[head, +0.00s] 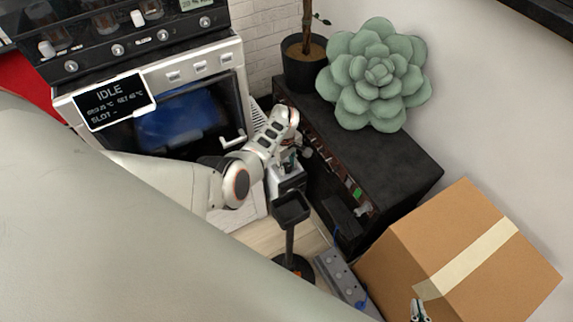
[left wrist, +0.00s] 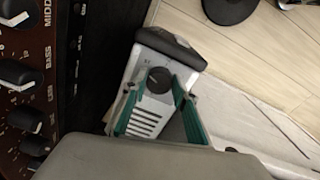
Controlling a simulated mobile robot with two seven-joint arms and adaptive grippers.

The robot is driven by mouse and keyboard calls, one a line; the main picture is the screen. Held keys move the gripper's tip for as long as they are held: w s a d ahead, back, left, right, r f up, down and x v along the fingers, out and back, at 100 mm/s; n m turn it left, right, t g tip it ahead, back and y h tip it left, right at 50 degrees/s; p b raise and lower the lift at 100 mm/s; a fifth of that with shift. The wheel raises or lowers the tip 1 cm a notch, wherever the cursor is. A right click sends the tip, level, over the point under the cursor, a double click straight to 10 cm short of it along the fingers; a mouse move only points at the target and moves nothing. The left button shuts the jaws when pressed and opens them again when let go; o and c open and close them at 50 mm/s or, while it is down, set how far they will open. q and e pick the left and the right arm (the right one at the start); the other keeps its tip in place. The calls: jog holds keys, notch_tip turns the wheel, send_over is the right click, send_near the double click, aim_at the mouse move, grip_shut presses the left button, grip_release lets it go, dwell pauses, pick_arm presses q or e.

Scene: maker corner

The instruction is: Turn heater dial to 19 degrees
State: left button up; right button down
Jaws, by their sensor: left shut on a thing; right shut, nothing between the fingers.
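The heater is a small white box with a black end and slots in its face. In the left wrist view its white face (left wrist: 143,122) carries a round black dial (left wrist: 158,80). My left gripper (left wrist: 159,84) has its teal fingers on both sides of this dial and is shut on it. In the head view my left arm reaches down to the heater (head: 287,178), and the gripper and dial are mostly hidden. A black screen (head: 115,101) reads IDLE with a SET value too small to read surely. My right gripper (head: 419,310) is shut and empty before the cardboard box.
A black amplifier (head: 400,165) with knobs stands close beside the heater and bears a succulent (head: 376,75) and a potted plant (head: 303,60). A black stand (head: 291,210), a power strip (head: 341,275) and a cardboard box (head: 460,250) are nearer. An oven-like machine (head: 205,55) stands behind.

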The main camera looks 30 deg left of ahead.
pick_arm(q)
jog(key=shift+s+f+m, duration=0.1)
jog(key=shift+s+m, duration=0.05)
jog(key=shift+m, duration=0.75)
jog(key=o, duration=1.1)
